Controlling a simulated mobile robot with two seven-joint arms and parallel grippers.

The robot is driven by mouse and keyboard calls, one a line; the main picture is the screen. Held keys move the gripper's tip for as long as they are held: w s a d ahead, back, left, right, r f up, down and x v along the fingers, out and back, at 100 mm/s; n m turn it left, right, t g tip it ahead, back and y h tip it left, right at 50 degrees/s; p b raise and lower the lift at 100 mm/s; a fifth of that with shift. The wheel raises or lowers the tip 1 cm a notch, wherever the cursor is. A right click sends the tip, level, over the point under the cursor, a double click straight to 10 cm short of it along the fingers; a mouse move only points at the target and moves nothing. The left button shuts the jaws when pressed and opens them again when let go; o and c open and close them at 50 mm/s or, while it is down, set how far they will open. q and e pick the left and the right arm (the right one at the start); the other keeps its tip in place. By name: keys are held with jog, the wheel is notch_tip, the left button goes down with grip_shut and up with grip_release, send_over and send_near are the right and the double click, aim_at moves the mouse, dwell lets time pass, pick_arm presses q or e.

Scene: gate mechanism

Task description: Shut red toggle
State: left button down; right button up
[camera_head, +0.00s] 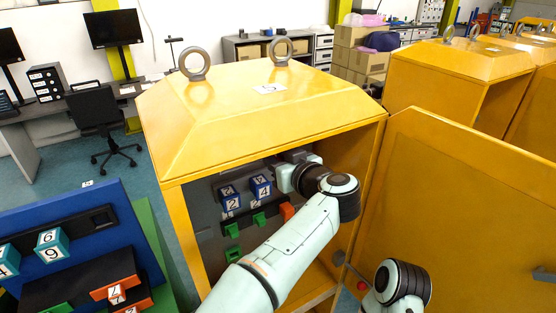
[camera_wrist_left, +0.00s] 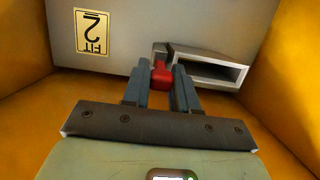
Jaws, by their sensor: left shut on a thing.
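The red toggle (camera_wrist_left: 162,73) shows in the left wrist view as a small red piece at a grey panel (camera_wrist_left: 130,50) inside the yellow cabinet. My left gripper (camera_wrist_left: 161,84) has its two blue-grey fingers on either side of the red toggle and is shut on it. The toggle's base is partly hidden by the fingertips. In the head view my left arm reaches into the yellow cabinet (camera_head: 255,110), and its wrist hides the fingertips and the toggle. Part of my right arm shows at the lower right, but its fingers cannot be made out.
A hollow grey rectangular frame (camera_wrist_left: 212,68) is right beside the toggle. Blue number cubes (camera_head: 261,186) and green pieces (camera_head: 259,219) sit on the panel, left of my arm. The cabinet walls close in on both sides. A yellow door panel (camera_head: 470,200) stands at the right.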

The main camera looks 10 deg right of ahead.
pick_arm(q)
jog(key=c, duration=1)
grip_release()
jog(key=shift+o, duration=0.2)
jog(key=shift+s+d+r, duration=0.1)
jog(key=shift+s+d, duration=0.1)
jog(key=shift+s, duration=0.25)
jog(key=b+v, duration=0.1)
jog(key=v, duration=1.1)
jog(key=shift+s, duration=0.15)
pick_arm(e)
jog(key=shift+s+f, duration=0.65)
jog(key=shift+s, duration=0.15)
